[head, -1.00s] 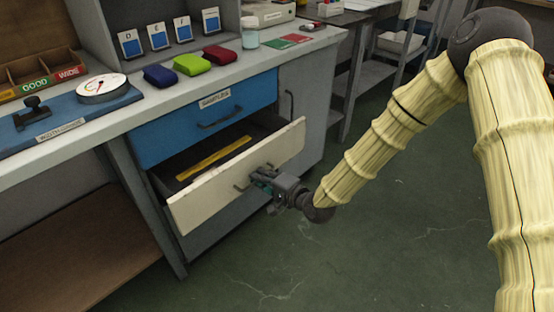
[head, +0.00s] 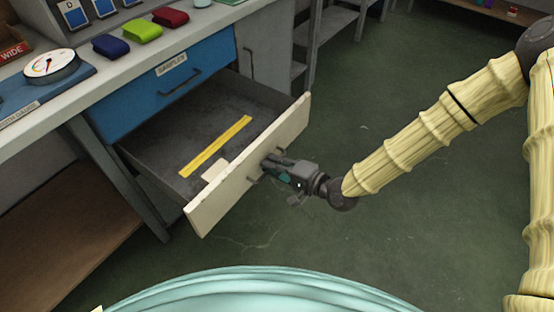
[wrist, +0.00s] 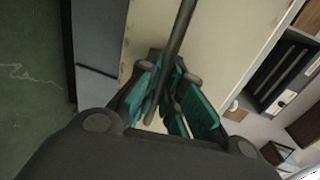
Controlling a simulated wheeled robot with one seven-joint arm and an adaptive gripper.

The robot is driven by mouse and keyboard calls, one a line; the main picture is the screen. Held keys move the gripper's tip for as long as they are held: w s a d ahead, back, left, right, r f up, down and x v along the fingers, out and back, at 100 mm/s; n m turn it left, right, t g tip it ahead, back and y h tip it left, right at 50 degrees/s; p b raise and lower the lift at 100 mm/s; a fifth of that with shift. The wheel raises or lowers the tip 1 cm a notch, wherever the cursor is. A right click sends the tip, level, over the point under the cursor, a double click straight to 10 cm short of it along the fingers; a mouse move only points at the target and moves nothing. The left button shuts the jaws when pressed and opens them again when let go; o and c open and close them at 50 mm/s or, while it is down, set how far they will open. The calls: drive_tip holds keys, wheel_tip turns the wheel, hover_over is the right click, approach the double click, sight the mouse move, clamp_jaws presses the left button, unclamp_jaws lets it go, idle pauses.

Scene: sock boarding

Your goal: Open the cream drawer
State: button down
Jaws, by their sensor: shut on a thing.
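The cream drawer (head: 222,196) is pulled well out of the cabinet under the blue drawer (head: 160,90). Its grey inside shows a yellow ruler-like strip (head: 216,146) and a small cream piece near the front panel. My gripper (head: 276,165) is at the drawer's front, shut on its dark bar handle (head: 254,179). In the wrist view the handle (wrist: 178,40) runs between my teal-padded fingers (wrist: 168,110), with the cream front panel behind it. The exact contact of the fingers on the bar is partly hidden.
The grey worktop (head: 120,75) above holds a round dial gauge (head: 50,66) and blue, green and red folded items. The blue drawer is shut. Green floor (head: 400,190) lies open to the right and in front of the cabinet.

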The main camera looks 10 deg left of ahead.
drive_tip(key=shift+s, duration=0.2)
drive_tip(key=c, duration=1.8)
unclamp_jaws()
drive_tip(key=shift+c, duration=0.2)
drive_tip(key=shift+w+d, duration=0.1)
drive_tip(key=v, duration=1.2)
drive_tip(key=shift+f, duration=0.1)
